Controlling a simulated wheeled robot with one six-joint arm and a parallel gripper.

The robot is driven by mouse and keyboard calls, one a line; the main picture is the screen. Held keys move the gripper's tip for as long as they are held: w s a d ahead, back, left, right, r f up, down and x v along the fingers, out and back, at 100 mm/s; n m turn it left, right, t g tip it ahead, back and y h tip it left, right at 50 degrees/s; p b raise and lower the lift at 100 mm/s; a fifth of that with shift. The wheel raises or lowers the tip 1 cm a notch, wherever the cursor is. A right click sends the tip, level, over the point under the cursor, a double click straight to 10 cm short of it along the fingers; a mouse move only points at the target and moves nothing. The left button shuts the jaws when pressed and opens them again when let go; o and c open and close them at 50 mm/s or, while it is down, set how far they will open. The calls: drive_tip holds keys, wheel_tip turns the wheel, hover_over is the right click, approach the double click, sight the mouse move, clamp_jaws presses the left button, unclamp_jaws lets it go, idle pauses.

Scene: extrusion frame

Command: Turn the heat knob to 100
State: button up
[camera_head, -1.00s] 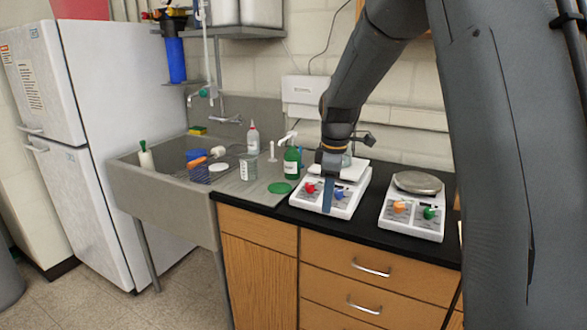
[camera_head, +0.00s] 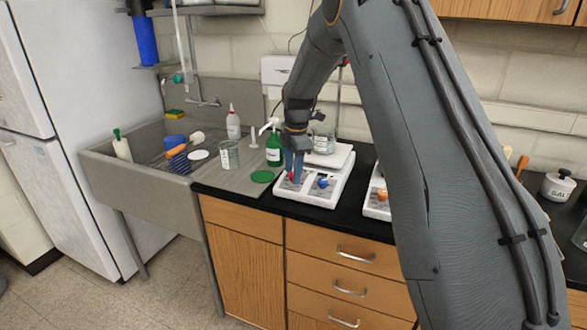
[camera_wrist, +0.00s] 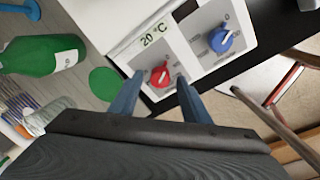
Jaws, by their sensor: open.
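The near hotplate (camera_head: 335,184) is white and carries a red knob (camera_wrist: 160,77) and a blue knob (camera_wrist: 221,41) on its sloped front panel. A display (camera_wrist: 153,35) beside the red knob reads 20 °C. My gripper (camera_wrist: 160,81) is open, pointing down at the panel, with one blue finger on each side of the red knob. I cannot tell whether the fingers touch it. In the head view the fingers partly hide the red knob (camera_head: 291,176), and the blue knob (camera_head: 322,183) is clear to the right.
A glass beaker (camera_head: 323,142) stands on the hotplate's top. A green bottle (camera_head: 274,150) and a green disc (camera_head: 262,176) are to its left, near the sink (camera_head: 130,176). A second hotplate (camera_head: 376,198) on the right is mostly hidden by my arm.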

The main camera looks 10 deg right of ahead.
drive_tip(key=shift+f, duration=0.25)
drive_tip(key=c, duration=1)
drive_tip(key=shift+c, duration=0.2)
drive_tip(key=shift+m, duration=0.3)
